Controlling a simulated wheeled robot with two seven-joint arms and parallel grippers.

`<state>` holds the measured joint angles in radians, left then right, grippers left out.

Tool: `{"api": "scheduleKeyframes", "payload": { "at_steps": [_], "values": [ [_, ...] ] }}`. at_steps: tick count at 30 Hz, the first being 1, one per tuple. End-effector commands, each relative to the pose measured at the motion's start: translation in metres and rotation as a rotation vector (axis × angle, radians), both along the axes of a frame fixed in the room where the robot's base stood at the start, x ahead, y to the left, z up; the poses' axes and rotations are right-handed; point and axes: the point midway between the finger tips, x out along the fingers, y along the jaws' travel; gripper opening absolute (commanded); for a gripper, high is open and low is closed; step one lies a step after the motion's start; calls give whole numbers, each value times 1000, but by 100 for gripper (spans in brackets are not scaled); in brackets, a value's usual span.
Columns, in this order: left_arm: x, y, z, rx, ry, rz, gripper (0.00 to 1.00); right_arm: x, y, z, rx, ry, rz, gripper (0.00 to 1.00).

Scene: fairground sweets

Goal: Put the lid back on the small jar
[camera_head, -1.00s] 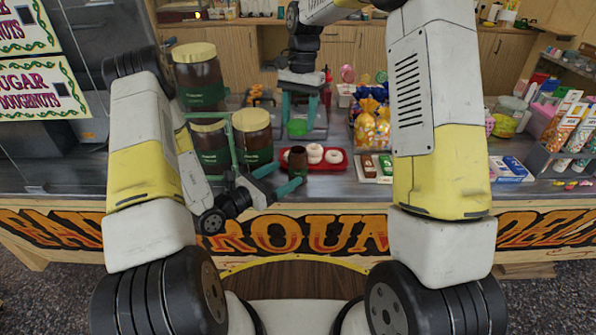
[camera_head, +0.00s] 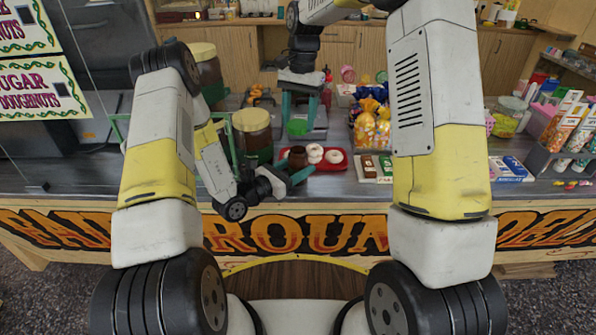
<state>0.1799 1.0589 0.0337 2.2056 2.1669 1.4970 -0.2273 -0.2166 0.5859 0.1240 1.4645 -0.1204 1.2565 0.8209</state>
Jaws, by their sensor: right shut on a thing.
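The small jar (camera_head: 298,154) is dark brown and stands upright and open at the front of the counter, beside a red tray. My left gripper (camera_head: 292,170) comes in low from the left. Its teal fingers are apart, with the tips at the jar's lower part; I cannot tell whether they touch it. My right gripper (camera_head: 300,118) points down from above, behind the jar. It is shut on a green lid (camera_head: 298,128), held above and behind the jar.
White-ringed doughnuts (camera_head: 333,157) lie on the red tray (camera_head: 338,168). Big jars with yellow lids (camera_head: 251,120) stand left of the small jar. Orange sweet bags (camera_head: 370,130) and small boxes (camera_head: 365,167) stand to the right. The counter's front edge is close.

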Motion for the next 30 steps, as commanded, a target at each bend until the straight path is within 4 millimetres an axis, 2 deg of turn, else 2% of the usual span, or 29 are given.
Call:
{"api": "scheduleKeyframes", "payload": {
  "at_steps": [1, 6, 7, 13, 22, 30],
  "values": [
    [0, 0, 0, 0, 0, 0, 35, 0, 0, 0, 0, 0, 0, 17],
    [0, 0, 0, 0, 0, 0, 1, 0, 0, 0, 0, 0, 0, 17],
    [0, 0, 0, 0, 0, 1, 0, 0, 0, 0, 0, 0, 0, 17],
    [0, 0, 0, 0, 0, 1, 0, 0, 0, -6, 0, 1, 0, 17],
    [0, 0, 0, 0, 0, 1, 0, -1, 0, -47, -1, 3, 0, 17],
    [0, 0, 0, 0, 0, 1, 0, -1, 0, -50, 0, 0, 0, 17]
  ]
}}
